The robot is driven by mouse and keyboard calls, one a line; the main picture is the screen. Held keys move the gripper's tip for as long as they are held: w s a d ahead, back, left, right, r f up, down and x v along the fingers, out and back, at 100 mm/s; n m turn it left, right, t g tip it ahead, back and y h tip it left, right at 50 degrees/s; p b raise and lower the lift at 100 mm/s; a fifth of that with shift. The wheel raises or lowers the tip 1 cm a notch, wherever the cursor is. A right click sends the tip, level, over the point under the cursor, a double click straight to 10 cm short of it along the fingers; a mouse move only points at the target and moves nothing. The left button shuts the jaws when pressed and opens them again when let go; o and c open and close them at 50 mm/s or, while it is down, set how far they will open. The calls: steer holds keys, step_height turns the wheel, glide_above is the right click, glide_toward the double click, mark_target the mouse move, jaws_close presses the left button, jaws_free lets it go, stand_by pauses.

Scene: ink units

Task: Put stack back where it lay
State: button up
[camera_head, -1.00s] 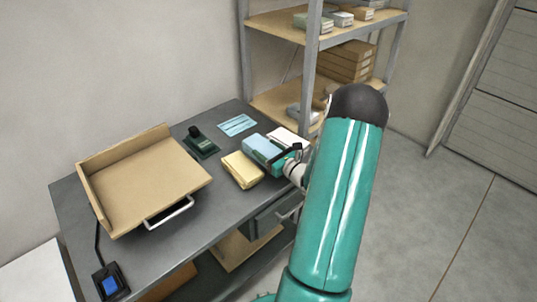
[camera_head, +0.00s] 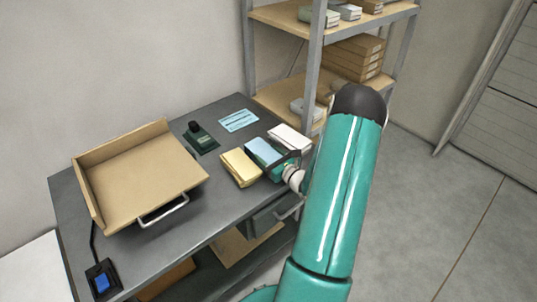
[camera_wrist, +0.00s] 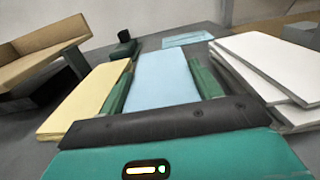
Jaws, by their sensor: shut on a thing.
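My gripper (camera_wrist: 160,88) is shut on the light blue stack (camera_wrist: 165,77), with a green finger on each side of it. The blue stack also shows in the head view (camera_head: 263,151), at the right end of the grey desk (camera_head: 190,215). A yellow stack (camera_head: 240,167) lies just left of it and a white stack (camera_head: 290,138) lies to its right. Both also flank it in the wrist view, yellow (camera_wrist: 88,98) left and white (camera_wrist: 265,65) right. I cannot tell whether the blue stack touches the desk. My arm hides part of the desk's right side.
A tan tray (camera_head: 140,178) with a metal handle stands on the left of the desk. A dark green stamp (camera_head: 200,138) and a light blue printed card (camera_head: 239,120) lie behind the stacks. A blue-buttoned device (camera_head: 103,280) is at the front left. A shelf rack (camera_head: 317,75) stands behind.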

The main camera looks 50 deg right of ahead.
steer(key=shift+w+a, duration=0.1)
steer(key=shift+a, duration=0.05)
steer(key=o, duration=1.4)
steer(key=shift+f, duration=0.1)
